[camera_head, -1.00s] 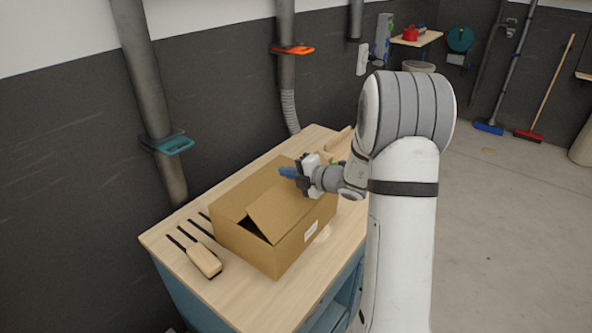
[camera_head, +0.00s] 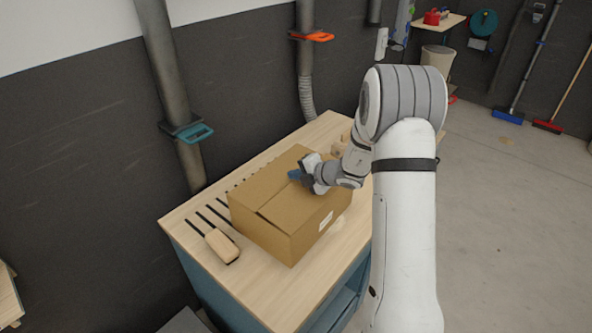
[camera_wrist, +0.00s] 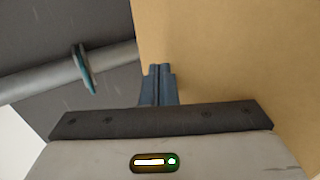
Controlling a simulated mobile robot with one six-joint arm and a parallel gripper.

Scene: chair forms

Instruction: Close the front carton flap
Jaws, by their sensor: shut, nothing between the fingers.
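A brown cardboard carton (camera_head: 265,234) stands on the wooden bench top. Its front flap (camera_head: 284,207) lies almost flat across the top, with a thin dark gap along its left edge. My gripper (camera_head: 292,175) is shut and empty, with its blue fingertips at the top of the carton. In the wrist view the shut fingertips (camera_wrist: 159,70) are over plain brown cardboard (camera_wrist: 235,60) at its left edge. I cannot tell whether they touch it. My gripper hides part of the carton's far right side.
The bench top (camera_head: 258,290) has a wooden-handled tool (camera_head: 222,246) and dark slots left of the carton. A grey pipe with a teal clamp (camera_head: 193,132) stands at the wall behind.

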